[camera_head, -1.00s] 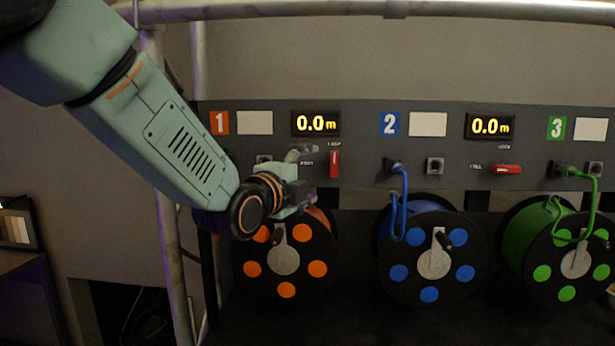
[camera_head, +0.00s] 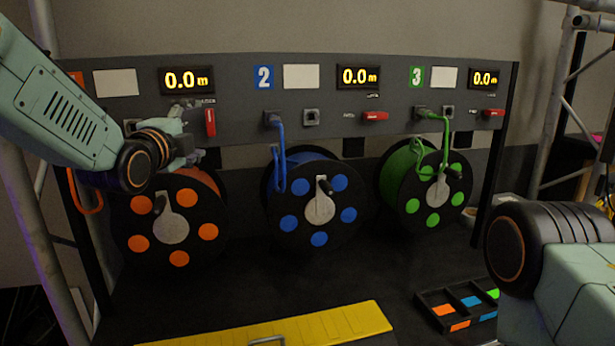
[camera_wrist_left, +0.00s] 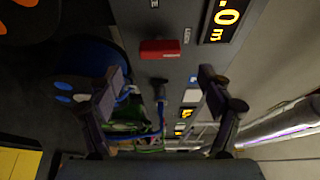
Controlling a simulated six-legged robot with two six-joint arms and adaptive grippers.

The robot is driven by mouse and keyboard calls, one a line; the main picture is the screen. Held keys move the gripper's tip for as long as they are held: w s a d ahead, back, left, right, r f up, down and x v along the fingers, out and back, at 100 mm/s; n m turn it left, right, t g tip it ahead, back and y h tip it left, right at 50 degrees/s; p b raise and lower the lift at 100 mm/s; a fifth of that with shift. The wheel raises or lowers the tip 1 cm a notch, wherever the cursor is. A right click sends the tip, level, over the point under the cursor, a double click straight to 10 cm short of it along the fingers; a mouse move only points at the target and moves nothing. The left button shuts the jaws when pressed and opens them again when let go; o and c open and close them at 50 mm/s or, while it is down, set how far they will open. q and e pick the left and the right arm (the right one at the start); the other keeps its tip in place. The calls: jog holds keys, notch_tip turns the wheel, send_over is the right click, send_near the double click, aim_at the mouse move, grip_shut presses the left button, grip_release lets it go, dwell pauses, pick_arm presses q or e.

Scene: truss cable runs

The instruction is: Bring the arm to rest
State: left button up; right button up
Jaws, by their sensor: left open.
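My left gripper (camera_head: 186,136) is in front of the grey panel (camera_head: 330,135), above the orange reel (camera_head: 170,228) and just left of the first red lever (camera_head: 210,122). Its fingers are apart with nothing between them. The left wrist view shows both fingers (camera_wrist_left: 163,80) spread, with a red lever (camera_wrist_left: 160,49) beyond them and a blue cable (camera_wrist_left: 161,115) further along the panel. My right arm (camera_head: 560,265) shows at the lower right; its gripper is out of view.
A blue reel (camera_head: 319,210) and a green reel (camera_head: 430,195) stand to the right, their cables up at the panel. A yellow cover (camera_head: 340,325) and a black tray (camera_head: 430,312) with coloured pieces lie in front. Truss poles (camera_head: 555,110) stand at the sides.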

aim_at(209, 123)
pick_arm(q)
jog(key=w, duration=0.5)
jog(key=shift+d, duration=0.3)
jog(key=shift+w+d, duration=0.1)
jog(key=shift+w, duration=0.8)
jog(key=shift+s, duration=0.15)
jog(key=shift+s, duration=0.15)
